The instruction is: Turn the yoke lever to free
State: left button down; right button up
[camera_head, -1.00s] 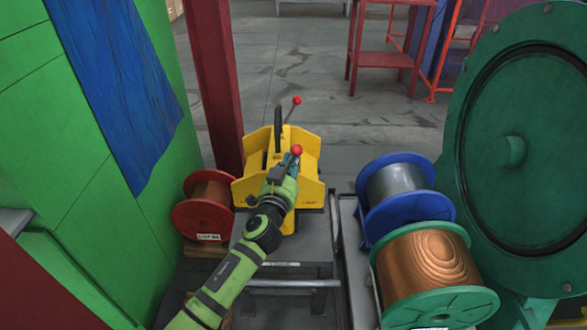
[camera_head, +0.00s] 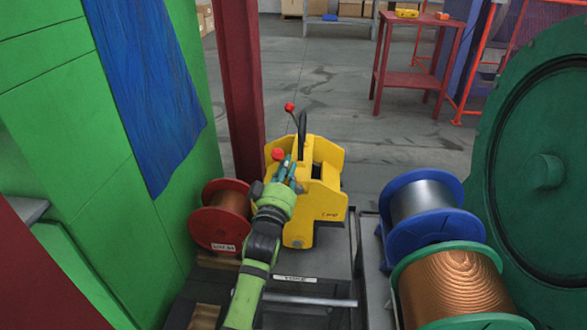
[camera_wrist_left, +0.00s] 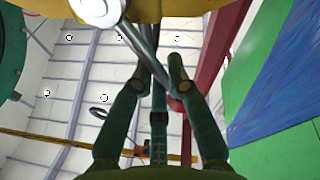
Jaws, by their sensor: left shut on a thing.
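The yellow yoke (camera_head: 322,196) stands on the dark bed in the head view, with a black upright handle (camera_head: 302,135). A near lever with a red knob (camera_head: 277,154) is at its left front; a far lever with a red knob (camera_head: 289,107) leans left behind the handle. My left gripper (camera_head: 285,172) is at the near lever, below and beside its knob. In the left wrist view, the gripper (camera_wrist_left: 150,72) is shut on the metal lever rod (camera_wrist_left: 133,38), which crosses between its fingers. The knob is partly hidden there. My right gripper is not in view.
A red spool (camera_head: 220,215) stands left of the yoke; a blue-flanged spool (camera_head: 424,212) and a green-flanged copper spool (camera_head: 455,285) stand right. A dark red post (camera_head: 232,90) rises behind. A green wall (camera_head: 75,130) closes the left side. Open floor lies beyond the yoke.

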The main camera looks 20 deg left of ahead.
pick_arm(q)
jog(key=shift+s+a+f+n+y, duration=0.15)
jog(key=shift+a+n+y, duration=0.35)
jog(key=shift+n, duration=0.8)
jog(key=shift+a, duration=0.1)
jog(key=c, duration=1.2)
grip_release()
jog(key=shift+f, duration=0.15)
jog(key=v, duration=0.7)
jog(key=shift+s, duration=0.2)
